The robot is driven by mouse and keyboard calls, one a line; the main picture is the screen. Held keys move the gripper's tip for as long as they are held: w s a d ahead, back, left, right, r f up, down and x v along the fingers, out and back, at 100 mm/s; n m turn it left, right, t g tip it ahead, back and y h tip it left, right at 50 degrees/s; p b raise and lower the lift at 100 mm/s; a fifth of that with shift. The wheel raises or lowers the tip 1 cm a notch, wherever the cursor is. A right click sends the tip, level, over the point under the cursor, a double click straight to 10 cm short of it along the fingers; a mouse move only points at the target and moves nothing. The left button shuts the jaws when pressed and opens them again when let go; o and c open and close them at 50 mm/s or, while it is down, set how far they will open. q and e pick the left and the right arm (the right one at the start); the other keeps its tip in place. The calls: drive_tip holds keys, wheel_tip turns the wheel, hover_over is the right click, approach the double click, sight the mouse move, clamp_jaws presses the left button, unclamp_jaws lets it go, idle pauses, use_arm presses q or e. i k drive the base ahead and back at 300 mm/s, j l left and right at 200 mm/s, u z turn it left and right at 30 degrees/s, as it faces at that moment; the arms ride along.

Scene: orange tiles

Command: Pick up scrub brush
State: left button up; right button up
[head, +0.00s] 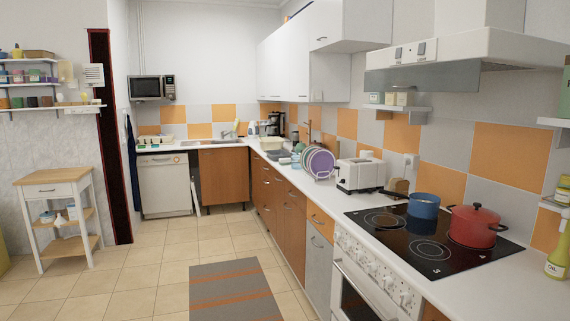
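I cannot make out a scrub brush for certain. The sink (202,142) is in the far counter, with a faucet and small items around it that are too small to tell apart. A small blue item (284,161) lies on the right counter, left of the plate rack; I cannot tell what it is. Neither of my grippers is in view.
The right counter (335,203) holds upright plates (320,162), a white toaster (360,174), a blue pot (424,205) and a red pot (474,227) on the cooktop. A white cart (58,191) stands left. The tiled floor around the striped rug (235,285) is open.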

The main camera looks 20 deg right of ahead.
sight(286, 160)
drive_tip(key=i, duration=2.95)
drive_tip(key=i+z, duration=0.1)
drive_tip(key=i, duration=0.5)
drive_tip(key=i+j+z, duration=0.1)
drive_tip(key=i, duration=0.5)
drive_tip(key=i+j+z, duration=0.1)
drive_tip(key=i, duration=0.5)
drive_tip(key=i+z, duration=0.25)
drive_tip(key=i, duration=0.3)
drive_tip(key=i+j+z, duration=0.1)
drive_tip(key=i+z, duration=0.2)
drive_tip(key=i, duration=0.25)
drive_tip(key=i+j+z, duration=0.25)
drive_tip(key=i, duration=0.3)
drive_tip(key=i+z, duration=0.15)
drive_tip(key=k, duration=0.05)
